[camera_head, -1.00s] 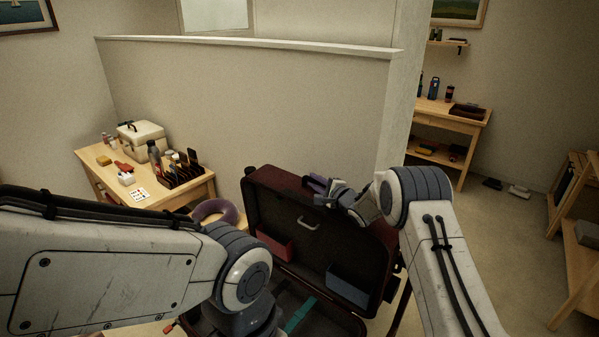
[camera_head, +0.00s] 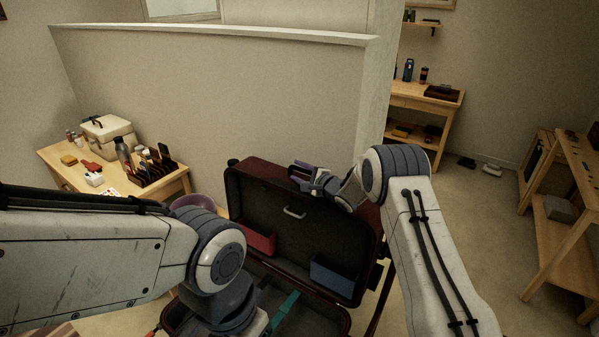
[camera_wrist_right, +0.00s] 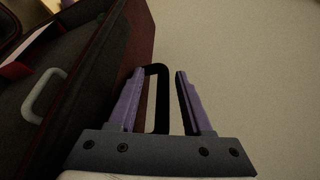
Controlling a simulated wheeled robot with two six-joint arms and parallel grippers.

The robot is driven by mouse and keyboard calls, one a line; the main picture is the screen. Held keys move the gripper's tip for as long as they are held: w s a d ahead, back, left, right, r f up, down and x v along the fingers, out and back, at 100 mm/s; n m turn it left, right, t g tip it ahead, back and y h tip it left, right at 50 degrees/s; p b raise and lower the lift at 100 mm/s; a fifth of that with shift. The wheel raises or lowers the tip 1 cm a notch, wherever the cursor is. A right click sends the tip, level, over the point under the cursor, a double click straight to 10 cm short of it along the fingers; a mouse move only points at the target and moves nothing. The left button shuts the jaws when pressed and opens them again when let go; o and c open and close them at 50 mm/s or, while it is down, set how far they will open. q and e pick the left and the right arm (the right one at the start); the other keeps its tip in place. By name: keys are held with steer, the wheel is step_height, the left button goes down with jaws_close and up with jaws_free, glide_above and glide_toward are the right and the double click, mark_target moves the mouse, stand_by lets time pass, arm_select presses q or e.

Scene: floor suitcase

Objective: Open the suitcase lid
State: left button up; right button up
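The dark red suitcase lid (camera_head: 250,200) stands raised and open, its dark inside facing me with a grey inner handle (camera_head: 294,212). The suitcase base (camera_head: 318,318) lies low in front, partly hidden by my left arm. My right gripper (camera_head: 300,172) is at the lid's top edge. In the right wrist view its purple fingers (camera_wrist_right: 158,92) are spread apart on either side of a black loop handle (camera_wrist_right: 160,70), with a gap on the right, beside the lid's outer edge (camera_wrist_right: 147,50). My left gripper does not show; only its arm and wrist are visible.
A red pocket (camera_head: 258,239) and a blue pocket (camera_head: 331,277) are on the lid's inside. A low wall (camera_head: 230,100) stands behind. A wooden table (camera_head: 60,168) with a case and tools is at left, shelves (camera_head: 555,245) at right. Floor right of the suitcase is clear.

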steer(key=shift+d, duration=0.1)
steer(key=b+v, duration=0.2)
steer(key=v, duration=0.7)
steer(key=shift+s+d+b, duration=0.1)
steer(key=shift+s+b, duration=0.05)
steer(key=shift+b, duration=0.2)
steer(key=shift+s+d+r, duration=0.1)
steer(key=shift+s+d, duration=0.2)
steer(key=shift+s, duration=0.2)
steer(key=shift+a, duration=0.1)
